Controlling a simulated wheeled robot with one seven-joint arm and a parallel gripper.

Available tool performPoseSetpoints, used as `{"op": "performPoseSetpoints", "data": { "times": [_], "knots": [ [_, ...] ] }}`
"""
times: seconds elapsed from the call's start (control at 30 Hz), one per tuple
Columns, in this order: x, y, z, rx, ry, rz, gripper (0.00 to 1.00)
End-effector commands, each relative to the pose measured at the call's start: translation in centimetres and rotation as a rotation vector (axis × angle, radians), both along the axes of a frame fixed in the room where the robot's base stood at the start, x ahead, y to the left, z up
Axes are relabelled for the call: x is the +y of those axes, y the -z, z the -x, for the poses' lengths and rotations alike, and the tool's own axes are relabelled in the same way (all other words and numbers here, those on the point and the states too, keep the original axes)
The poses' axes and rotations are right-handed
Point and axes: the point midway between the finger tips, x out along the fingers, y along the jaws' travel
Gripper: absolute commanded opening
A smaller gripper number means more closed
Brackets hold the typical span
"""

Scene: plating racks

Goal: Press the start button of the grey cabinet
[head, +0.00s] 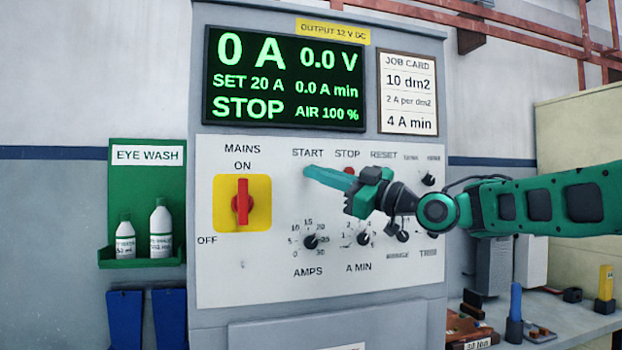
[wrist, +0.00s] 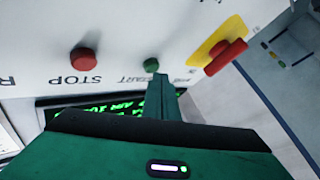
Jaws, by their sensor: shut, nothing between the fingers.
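The grey cabinet (head: 318,318) stands in the middle of the head view, with a pale control panel (head: 215,285). Its display (head: 285,78) reads STOP, 0 A and 0.0 V. The green start button (wrist: 151,65) shows in the wrist view above the START label, beside my fingertips; in the head view my fingertips cover its place. My gripper (head: 308,172) is shut and empty, reaching in from the right, its tips just below the START label. It also shows in the wrist view (wrist: 163,80). I cannot tell whether the tips touch the button.
A red stop button (wrist: 84,60) is beside the start button, partly behind my gripper in the head view. A red mains switch (head: 242,202) on a yellow plate sits to the left, with knobs below. An eye wash station (head: 145,205) hangs left; a bench (head: 575,325) stands right.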

Motion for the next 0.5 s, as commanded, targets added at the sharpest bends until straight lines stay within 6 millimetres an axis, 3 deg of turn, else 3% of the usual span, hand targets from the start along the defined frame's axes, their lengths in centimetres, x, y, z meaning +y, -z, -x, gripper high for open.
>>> {"op": "performPoseSetpoints", "data": {
  "times": [0.5],
  "knots": [
    [0.14, 0.02, -0.55, 0.0, 0.0, 0.0, 0.0]
  ]
}}
